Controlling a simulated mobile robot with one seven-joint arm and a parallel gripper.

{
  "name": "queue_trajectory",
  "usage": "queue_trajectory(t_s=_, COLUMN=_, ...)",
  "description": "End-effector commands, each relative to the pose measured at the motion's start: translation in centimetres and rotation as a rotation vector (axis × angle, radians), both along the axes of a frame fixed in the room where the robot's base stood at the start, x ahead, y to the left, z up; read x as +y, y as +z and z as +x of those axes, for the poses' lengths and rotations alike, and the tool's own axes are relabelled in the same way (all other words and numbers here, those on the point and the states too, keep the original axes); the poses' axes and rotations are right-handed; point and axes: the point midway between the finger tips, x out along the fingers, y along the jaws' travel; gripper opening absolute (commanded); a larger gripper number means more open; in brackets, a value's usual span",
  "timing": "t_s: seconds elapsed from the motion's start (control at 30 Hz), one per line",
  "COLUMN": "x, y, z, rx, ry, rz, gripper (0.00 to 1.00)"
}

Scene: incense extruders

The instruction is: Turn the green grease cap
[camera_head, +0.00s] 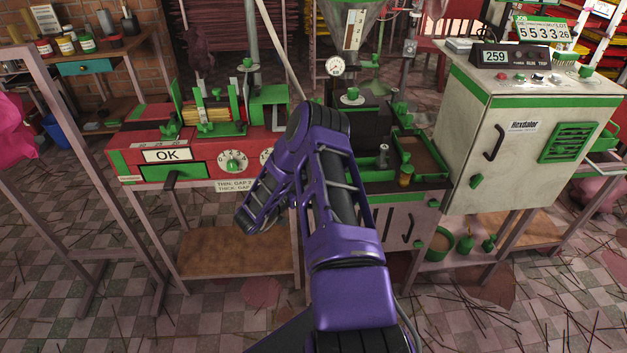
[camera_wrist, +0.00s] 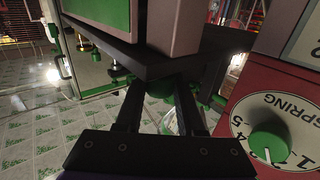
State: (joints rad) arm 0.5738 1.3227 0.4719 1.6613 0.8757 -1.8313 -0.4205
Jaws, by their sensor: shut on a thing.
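In the wrist view my gripper (camera_wrist: 161,82) reaches under a dark overhanging machine part. Its two dark fingers are shut on a dark green piece, which looks like the green grease cap (camera_wrist: 160,90). The cap sits between the fingertips and is mostly in shadow; its mount and any mark on it cannot be made out. In the head view my purple arm covers the gripper and the held cap.
Close right in the wrist view is a white SPRING dial with a green knob (camera_wrist: 268,142) on the red box (camera_head: 130,150). The black middle machine bears a green-rimmed tray (camera_head: 425,155). A cream cabinet (camera_head: 470,110) stands right. The tiled floor in front is strewn with sticks.

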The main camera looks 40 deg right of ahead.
Motion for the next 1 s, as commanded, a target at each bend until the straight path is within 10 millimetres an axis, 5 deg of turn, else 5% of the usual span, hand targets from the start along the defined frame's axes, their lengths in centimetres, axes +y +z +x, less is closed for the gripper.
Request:
queue_trajectory(t_s=0.5, x=0.07, y=-0.27, z=0.13, rx=-0.004, ry=-0.401, rz=0.006, gripper=0.0)
queue_trajectory(t_s=1.0, x=0.05, y=-0.34, z=-0.02, rx=0.002, ry=-0.521, rz=0.007, gripper=0.0)
